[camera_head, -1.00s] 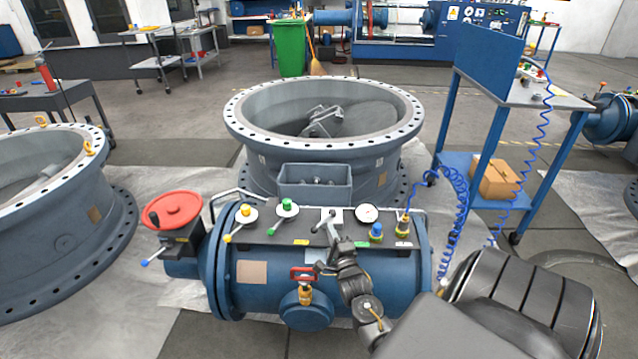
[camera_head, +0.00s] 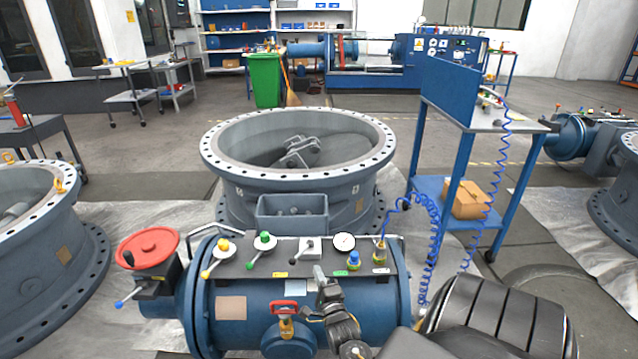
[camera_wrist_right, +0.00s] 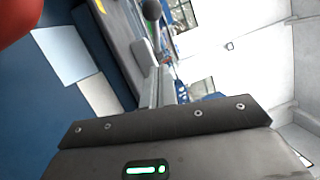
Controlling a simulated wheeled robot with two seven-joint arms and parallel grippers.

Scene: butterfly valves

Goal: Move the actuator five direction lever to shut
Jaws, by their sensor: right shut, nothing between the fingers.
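The blue cylindrical actuator (camera_head: 250,306) lies in front of me in the head view, with a dark panel of controls on top. A short lever with a dark knob on a white plate (camera_head: 307,249) stands between the green-knobbed lever (camera_head: 264,240) and the gauge; it looks like the direction lever, but I see no readable label. My right gripper (camera_head: 319,272) is shut and empty, just in front of that plate and apart from the lever. In the right wrist view, a dark ball knob on a grey stem (camera_wrist_right: 152,12) shows beyond the fingers (camera_wrist_right: 160,88). My left gripper is out of view.
A yellow-knobbed lever (camera_head: 222,246), the gauge (camera_head: 344,241) and a blue fitting (camera_head: 354,260) are nearby on the panel. A red handwheel (camera_head: 148,246) is at left; a red-handled valve (camera_head: 286,308) is in front. A large valve ring (camera_head: 228,156) stands behind; a blue hose (camera_head: 428,235) coils at right.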

